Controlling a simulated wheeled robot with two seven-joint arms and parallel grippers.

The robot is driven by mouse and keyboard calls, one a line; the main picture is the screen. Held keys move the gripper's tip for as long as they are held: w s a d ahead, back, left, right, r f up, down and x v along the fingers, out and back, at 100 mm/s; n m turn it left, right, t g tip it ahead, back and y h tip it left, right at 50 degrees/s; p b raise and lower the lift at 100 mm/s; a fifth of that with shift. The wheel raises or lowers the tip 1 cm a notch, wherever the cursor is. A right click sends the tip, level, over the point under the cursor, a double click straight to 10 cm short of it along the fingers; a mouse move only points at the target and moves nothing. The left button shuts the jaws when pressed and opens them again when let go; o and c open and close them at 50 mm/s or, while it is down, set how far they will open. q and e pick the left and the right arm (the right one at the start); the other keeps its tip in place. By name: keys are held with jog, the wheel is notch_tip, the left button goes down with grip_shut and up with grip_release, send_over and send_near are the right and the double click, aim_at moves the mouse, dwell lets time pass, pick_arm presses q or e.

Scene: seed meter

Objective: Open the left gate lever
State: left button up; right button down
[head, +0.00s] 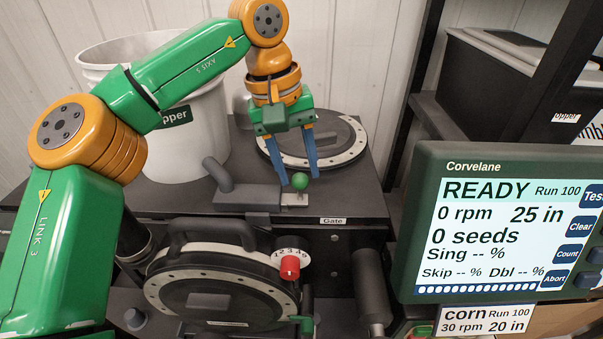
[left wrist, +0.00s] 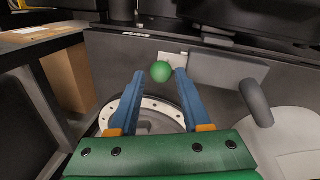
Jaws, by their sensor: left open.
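The gate lever shows as a green ball knob (head: 299,180) at the bench's front edge, above the "Gate" label (head: 333,221). My left gripper (head: 298,183) reaches down over it, its two blue fingers open, one on each side of the knob. In the left wrist view the knob (left wrist: 161,71) sits between the blue fingertips (left wrist: 159,73), with a gap showing on at least the left side. I cannot tell if the right finger touches it. The lever's stem below the knob is mostly hidden. My right gripper is not in view.
A white bucket (head: 205,135) stands behind at left. A grey pipe fitting (head: 218,174) lies left of the knob. A round meter disc (head: 330,140) is behind, another (head: 215,285) in front with a red dial (head: 290,266). The monitor (head: 510,225) at right reads READY.

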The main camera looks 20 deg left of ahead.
aim_at(301, 181)
pick_arm(q)
jog(key=shift+s+d+f, duration=0.2)
jog(key=shift+s+f, duration=0.1)
jog(key=shift+f, duration=0.25)
jog(key=shift+s+d+f, duration=0.15)
jog(key=shift+s+f, duration=0.1)
jog(key=shift+f, duration=0.3)
jog(key=shift+w+a+f, duration=0.15)
jog(key=shift+w+f, duration=0.4)
jog(key=shift+f, duration=0.05)
jog(key=shift+w+f, duration=0.1)
jog(key=shift+w, duration=0.15)
grip_shut()
